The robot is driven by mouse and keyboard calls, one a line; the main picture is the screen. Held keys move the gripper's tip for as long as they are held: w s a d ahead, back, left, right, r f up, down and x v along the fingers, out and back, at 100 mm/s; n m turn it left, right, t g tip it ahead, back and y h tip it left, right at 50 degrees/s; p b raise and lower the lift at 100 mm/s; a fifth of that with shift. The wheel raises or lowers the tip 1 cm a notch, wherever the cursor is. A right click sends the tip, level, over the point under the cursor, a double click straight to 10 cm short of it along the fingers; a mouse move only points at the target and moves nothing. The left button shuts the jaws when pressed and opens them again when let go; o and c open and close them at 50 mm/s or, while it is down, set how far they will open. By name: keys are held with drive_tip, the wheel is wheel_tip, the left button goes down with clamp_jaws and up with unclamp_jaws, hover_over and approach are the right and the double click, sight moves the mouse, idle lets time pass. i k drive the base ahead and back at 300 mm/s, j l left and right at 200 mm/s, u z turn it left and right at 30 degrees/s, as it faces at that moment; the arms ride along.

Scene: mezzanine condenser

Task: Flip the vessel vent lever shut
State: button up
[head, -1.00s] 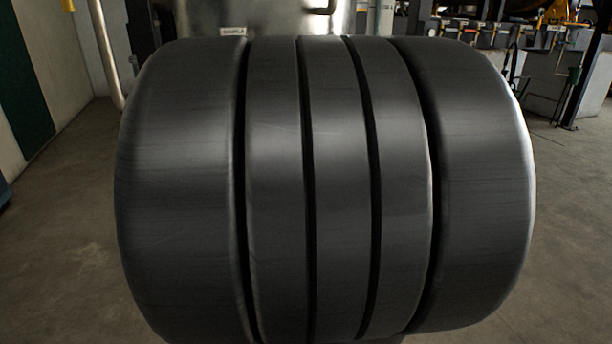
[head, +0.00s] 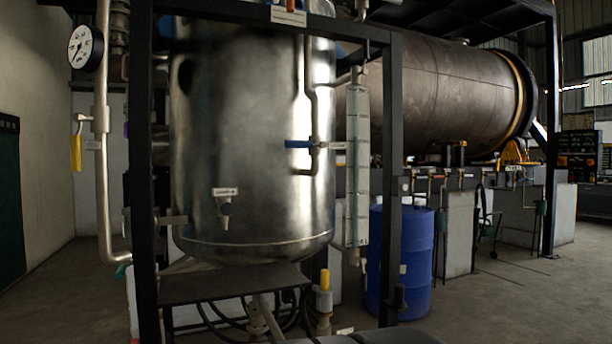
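A shiny steel vessel (head: 250,110) stands upright inside a black frame in the middle of the head view. A lever with a blue handle (head: 298,144) sits on a thin pipe at the vessel's right front. Its handle lies level, pointing left, across the upright pipe (head: 313,100). A small tag is beside it, too small to read. I cannot tell for certain that this is the vent lever. Another small handle shows at the top edge, partly cut off. My gripper is out of view.
The black frame posts (head: 391,190) stand before the vessel, with a flat plate (head: 235,284) low down. A yellow-handled valve (head: 324,280) and blue drum (head: 400,262) stand at lower right. A gauge (head: 85,48) hangs at upper left. Floor is open at far right.

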sight(75, 140)
drive_tip(key=u, duration=1.3)
